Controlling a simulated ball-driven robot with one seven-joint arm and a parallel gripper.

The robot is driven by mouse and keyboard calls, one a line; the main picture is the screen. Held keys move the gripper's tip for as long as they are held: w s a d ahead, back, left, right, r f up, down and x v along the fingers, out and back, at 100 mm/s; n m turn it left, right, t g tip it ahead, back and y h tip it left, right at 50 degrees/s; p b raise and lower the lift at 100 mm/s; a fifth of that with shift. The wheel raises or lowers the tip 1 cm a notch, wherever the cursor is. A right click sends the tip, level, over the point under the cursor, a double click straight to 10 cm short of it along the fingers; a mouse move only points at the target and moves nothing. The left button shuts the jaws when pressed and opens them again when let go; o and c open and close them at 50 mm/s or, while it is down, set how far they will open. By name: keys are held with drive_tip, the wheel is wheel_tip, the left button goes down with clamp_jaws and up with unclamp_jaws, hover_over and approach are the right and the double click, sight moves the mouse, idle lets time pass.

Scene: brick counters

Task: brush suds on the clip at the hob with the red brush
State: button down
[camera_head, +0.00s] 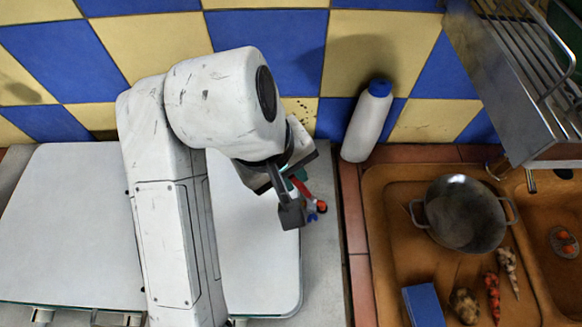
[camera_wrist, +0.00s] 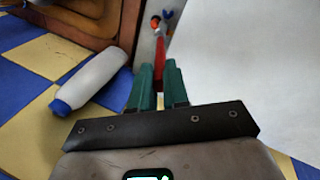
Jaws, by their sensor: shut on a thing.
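My gripper (camera_head: 292,190) is over the grey strip at the right edge of the white hob cover (camera_head: 70,225). Its teal fingers show in the wrist view (camera_wrist: 158,88), closed around the red brush (camera_wrist: 160,52). The brush also shows in the head view (camera_head: 300,187), partly hidden by my gripper. Small blue and orange-red pieces lie at the brush's far end. I cannot tell which of them is the clip, or whether the brush touches it. No suds can be made out.
A white bottle with a blue cap (camera_head: 367,122) stands right of my gripper, by the tiled wall. Further right is an orange-brown sink (camera_head: 385,215) with a metal pot (camera_head: 463,213), vegetables and a blue box (camera_head: 424,305). A metal rack (camera_head: 520,90) overhangs the sink.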

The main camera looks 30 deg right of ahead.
drive_tip(key=shift+s+a, duration=0.1)
drive_tip(key=shift+s, duration=0.05)
drive_tip(key=shift+w+d+p, duration=0.25)
drive_tip(key=shift+w+p, duration=0.05)
drive_tip(key=shift+w, duration=0.05)
drive_tip(key=shift+s+a, duration=0.1)
drive_tip(key=shift+s+a, duration=0.15)
drive_tip(key=shift+s, duration=0.1)
drive_tip(key=shift+w, duration=0.2)
